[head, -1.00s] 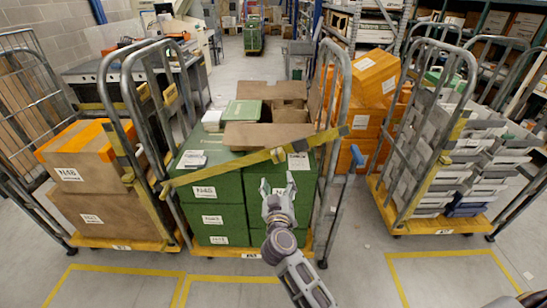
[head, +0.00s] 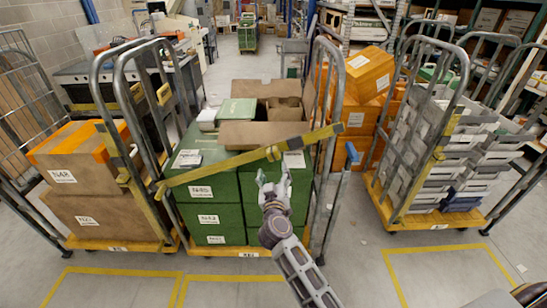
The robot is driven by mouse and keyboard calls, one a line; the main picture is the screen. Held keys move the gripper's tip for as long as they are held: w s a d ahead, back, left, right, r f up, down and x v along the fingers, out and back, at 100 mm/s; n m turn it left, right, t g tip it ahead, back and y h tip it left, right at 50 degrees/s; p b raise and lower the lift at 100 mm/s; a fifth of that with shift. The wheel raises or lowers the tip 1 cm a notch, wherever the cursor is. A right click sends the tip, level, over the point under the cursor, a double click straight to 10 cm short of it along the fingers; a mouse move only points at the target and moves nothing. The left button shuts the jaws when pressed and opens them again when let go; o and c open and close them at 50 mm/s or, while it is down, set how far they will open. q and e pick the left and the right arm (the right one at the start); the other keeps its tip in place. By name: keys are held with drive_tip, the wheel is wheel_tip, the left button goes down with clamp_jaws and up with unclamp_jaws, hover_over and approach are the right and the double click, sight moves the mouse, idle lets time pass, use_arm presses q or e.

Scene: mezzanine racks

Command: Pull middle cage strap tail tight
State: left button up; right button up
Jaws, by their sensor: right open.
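The middle cage (head: 336,150) holds green boxes (head: 212,190) with brown cartons on top. A yellow strap (head: 225,164) runs slantwise across its front, from low on the left post to higher on the right post. A buckle shows on the strap right of its middle. The strap's end (head: 160,190) sticks out at the left post. My right gripper (head: 273,181) is open and empty in front of the green boxes, just below the buckle. I cannot tell whether it touches the strap. My left gripper is not in view.
The left cage (head: 118,246) holds brown cartons with orange tape. The right cage (head: 440,222) holds grey trays. Orange boxes (head: 370,75) stand behind the middle cage. The floor in front is clear, with yellow marking lines (head: 225,277).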

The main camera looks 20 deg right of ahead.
sight(270, 158)
drive_tip(key=shift+b+x, duration=0.45)
drive_tip(key=shift+x, duration=4.55)
drive_tip(key=c, duration=1.5)
drive_tip(key=shift+o, duration=0.3)
drive_tip(key=shift+w+a+f+p, duration=0.15)
drive_tip(key=shift+a+f+p, duration=0.15)
drive_tip(key=shift+a, duration=0.35)
drive_tip(key=shift+w+a+f+p, duration=0.3)
drive_tip(key=shift+a+f, duration=0.1)
drive_tip(key=shift+a, duration=0.5)
drive_tip(key=shift+w+a+f+p, duration=0.15)
drive_tip(key=shift+a+f+p, duration=0.2)
drive_tip(key=shift+a, duration=0.55)
drive_tip(key=shift+w+a+f+p, duration=0.25)
drive_tip(key=shift+a+f, duration=0.2)
drive_tip(key=shift+a, duration=0.5)
